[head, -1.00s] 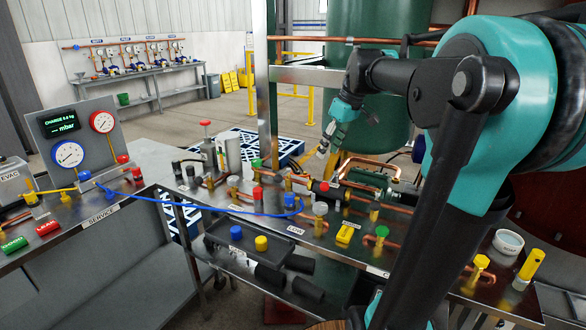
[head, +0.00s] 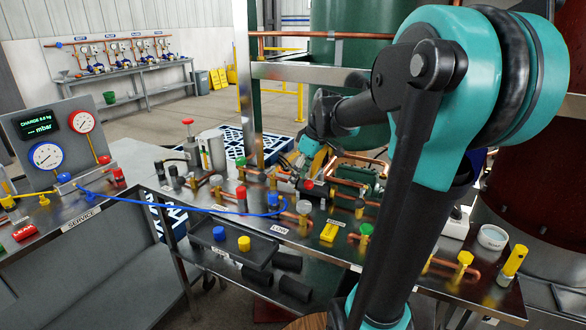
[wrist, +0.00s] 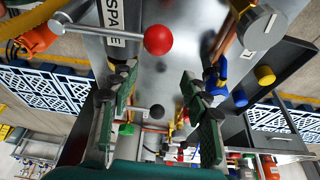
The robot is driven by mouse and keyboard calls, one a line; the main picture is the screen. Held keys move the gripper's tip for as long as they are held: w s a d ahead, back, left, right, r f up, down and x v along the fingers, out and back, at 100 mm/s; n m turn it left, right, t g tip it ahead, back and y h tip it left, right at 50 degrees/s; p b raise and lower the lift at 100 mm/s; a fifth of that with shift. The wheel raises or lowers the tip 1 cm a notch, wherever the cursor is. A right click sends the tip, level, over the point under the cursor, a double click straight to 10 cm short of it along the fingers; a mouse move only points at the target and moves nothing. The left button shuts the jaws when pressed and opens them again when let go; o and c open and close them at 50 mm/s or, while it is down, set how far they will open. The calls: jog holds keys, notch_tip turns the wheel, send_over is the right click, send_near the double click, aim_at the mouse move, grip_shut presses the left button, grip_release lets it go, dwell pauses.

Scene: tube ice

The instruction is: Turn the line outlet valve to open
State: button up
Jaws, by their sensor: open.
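Copper pipework with several capped valves runs along the metal bench. In the head view a green-capped valve (head: 366,230), a grey-capped valve (head: 304,208) and a red-capped valve (head: 241,193) stand on it. I cannot tell which one is the line outlet valve. My gripper (head: 304,158) points down over the back of the pipework, partly hidden by its own wrist. In the wrist view my gripper (wrist: 160,110) is open, its green-padded fingers apart. A black ball knob (wrist: 157,111) shows between them, its distance unclear. A lever with a red ball (wrist: 158,40) lies beyond the fingertips.
A blue hose (head: 170,206) crosses to the gauge panel (head: 60,135). A yellow block (head: 330,230) and white dish (head: 492,238) lie to the right. A frame post (head: 246,80) stands behind.

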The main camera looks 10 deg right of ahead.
jog(key=shift+s+d+f, duration=0.2)
jog(key=shift+s+d, duration=0.15)
jog(key=shift+d, duration=0.25)
jog(key=w+a+m+h, duration=0.1)
jog(key=w+a+m, duration=0.2)
jog(key=w, duration=0.2)
jog(key=shift+w+m+t, duration=0.3)
jog(key=shift+w+t, duration=0.1)
jog(key=shift+c, duration=0.2)
